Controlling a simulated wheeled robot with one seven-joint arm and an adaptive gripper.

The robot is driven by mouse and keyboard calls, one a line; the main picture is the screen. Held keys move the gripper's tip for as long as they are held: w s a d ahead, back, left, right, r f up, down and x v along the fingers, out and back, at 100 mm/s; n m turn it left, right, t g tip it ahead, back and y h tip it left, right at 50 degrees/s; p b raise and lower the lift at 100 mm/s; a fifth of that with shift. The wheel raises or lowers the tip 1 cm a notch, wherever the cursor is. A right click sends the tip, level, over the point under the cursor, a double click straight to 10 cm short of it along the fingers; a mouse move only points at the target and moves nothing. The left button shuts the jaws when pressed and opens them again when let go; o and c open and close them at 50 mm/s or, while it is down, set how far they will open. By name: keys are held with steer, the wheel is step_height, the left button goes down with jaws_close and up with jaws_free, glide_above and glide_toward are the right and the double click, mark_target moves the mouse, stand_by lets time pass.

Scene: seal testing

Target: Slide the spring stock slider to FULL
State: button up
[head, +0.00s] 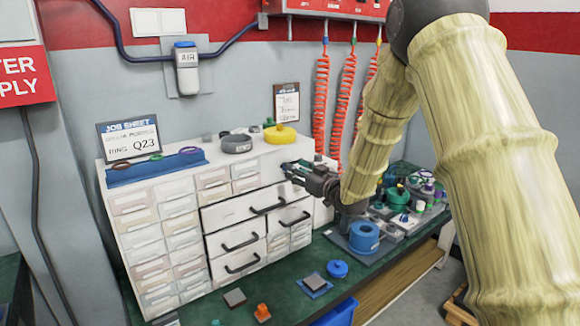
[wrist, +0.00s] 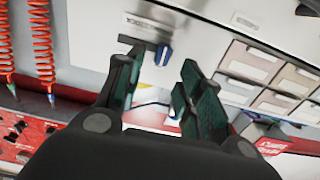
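The spring stock slider shows in the wrist view as a blue knob (wrist: 163,54) at one end of a short dark slot (wrist: 136,42) on a pale cabinet face. A small label (wrist: 142,23) lies beside the slot, its text too blurred to read fully. My gripper (wrist: 159,64) is open, its two dark green fingers spread on either side of the knob in the picture. I cannot tell whether either finger touches it. In the head view my gripper (head: 291,171) is at the upper right of the cabinet's front and the slider cannot be made out.
The drawer cabinet (head: 225,187) stands on a green bench. A yellow part (head: 281,136) and a grey ring (head: 237,144) sit on top. Blue parts (head: 364,235) and other small parts crowd the bench to the right. Red coiled hoses (head: 347,100) hang behind my gripper.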

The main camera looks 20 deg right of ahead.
steer(key=shift+x, duration=2.25)
jaws_close()
